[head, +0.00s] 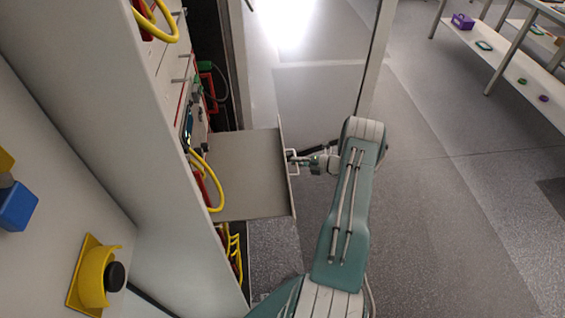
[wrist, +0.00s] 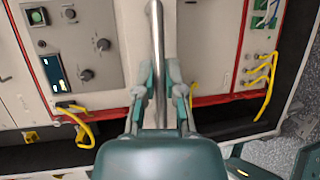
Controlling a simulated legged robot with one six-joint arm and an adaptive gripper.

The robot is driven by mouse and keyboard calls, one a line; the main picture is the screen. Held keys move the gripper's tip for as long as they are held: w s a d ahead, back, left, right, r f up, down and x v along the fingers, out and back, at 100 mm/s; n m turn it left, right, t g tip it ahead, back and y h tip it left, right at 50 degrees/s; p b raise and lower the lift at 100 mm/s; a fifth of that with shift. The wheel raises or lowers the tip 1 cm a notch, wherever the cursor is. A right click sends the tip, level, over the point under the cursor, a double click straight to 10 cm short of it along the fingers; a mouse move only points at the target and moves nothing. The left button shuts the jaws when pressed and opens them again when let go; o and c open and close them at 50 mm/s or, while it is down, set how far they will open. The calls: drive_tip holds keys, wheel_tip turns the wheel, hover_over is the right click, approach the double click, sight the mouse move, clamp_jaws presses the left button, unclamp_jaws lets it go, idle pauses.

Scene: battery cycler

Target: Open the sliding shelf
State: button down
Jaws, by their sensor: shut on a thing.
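The sliding shelf (head: 245,178) is a flat grey tray that sticks out from the cabinet in the head view. Its front panel (head: 286,170) stands upright at its outer end, with a small metal handle (head: 293,162) on the outside. My gripper (head: 302,160) is at that handle, with my green arm reaching in from the right. In the wrist view, the metal handle bar (wrist: 156,45) runs between the two fingers of my gripper (wrist: 162,92), which are closed around it. The fingertips partly hide the bar's lower part.
The cabinet (head: 115,110) fills the left, with yellow cables (head: 208,180) hanging by the shelf. A yellow-housed black button (head: 115,276) is at lower left. A glass door (head: 315,95) stands beyond the shelf. Open floor (head: 440,220) lies to the right, and a bench (head: 500,65) at upper right.

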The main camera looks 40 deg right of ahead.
drive_tip(key=shift+s+d+f, duration=0.1)
drive_tip(key=shift+s+f, duration=0.25)
drive_tip(key=shift+s, duration=0.1)
drive_tip(key=c, duration=0.7)
unclamp_jaws()
drive_tip(key=shift+d+r, duration=0.1)
drive_tip(key=shift+w+r, duration=0.1)
drive_tip(key=v, duration=1.2)
